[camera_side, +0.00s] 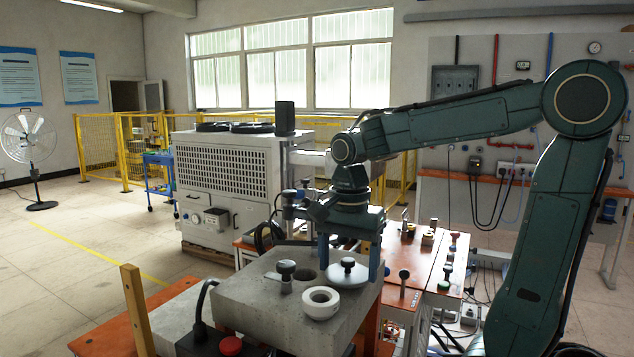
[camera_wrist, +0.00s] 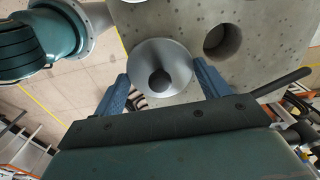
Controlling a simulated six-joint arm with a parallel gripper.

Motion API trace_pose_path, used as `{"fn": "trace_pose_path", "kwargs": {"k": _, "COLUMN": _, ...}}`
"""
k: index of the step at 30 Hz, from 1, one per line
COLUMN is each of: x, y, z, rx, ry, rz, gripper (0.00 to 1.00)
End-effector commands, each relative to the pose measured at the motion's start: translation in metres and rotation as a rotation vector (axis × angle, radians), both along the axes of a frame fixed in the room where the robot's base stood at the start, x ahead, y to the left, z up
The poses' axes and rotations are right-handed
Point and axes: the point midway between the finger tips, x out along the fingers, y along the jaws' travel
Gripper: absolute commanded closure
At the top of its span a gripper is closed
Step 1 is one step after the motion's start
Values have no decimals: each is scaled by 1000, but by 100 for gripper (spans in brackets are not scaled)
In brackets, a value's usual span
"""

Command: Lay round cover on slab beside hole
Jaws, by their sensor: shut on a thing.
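The round cover (camera_side: 347,276) is a pale grey metal disc with a black knob on top. My gripper (camera_side: 349,264) is shut on it, with one blue finger at each side of its rim. The cover is at or just above the top of the grey concrete slab (camera_side: 250,291), near its right edge; I cannot tell whether it touches. The open round hole (camera_side: 307,274) lies just left of the cover. In the wrist view the cover (camera_wrist: 160,60) sits between the fingers, and the hole (camera_wrist: 222,40) is uncovered to its right.
A white ring (camera_side: 320,302) sits on the slab in front of the cover. A black-knobbed piece (camera_side: 286,272) stands left of the hole. An orange workbench (camera_side: 420,262) with several knobs and small parts is to the right. A large grey cabinet (camera_side: 225,180) stands behind.

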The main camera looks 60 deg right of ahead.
Motion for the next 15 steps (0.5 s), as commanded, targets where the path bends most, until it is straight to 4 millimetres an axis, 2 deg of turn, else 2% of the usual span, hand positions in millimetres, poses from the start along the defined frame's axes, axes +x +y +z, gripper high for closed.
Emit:
{"fn": "trace_pose_path", "kwargs": {"k": 11, "x": 0, "y": 0, "z": -2, "rx": 0, "ry": 0, "rz": 0, "gripper": 58}}
{"fn": "trace_pose_path", "kwargs": {"k": 12, "x": 0, "y": 0, "z": -3, "rx": 0, "ry": 0, "rz": 0, "gripper": 21}}
{"fn": "trace_pose_path", "kwargs": {"k": 15, "x": 0, "y": 0, "z": -3, "rx": 0, "ry": 0, "rz": 0, "gripper": 3}}
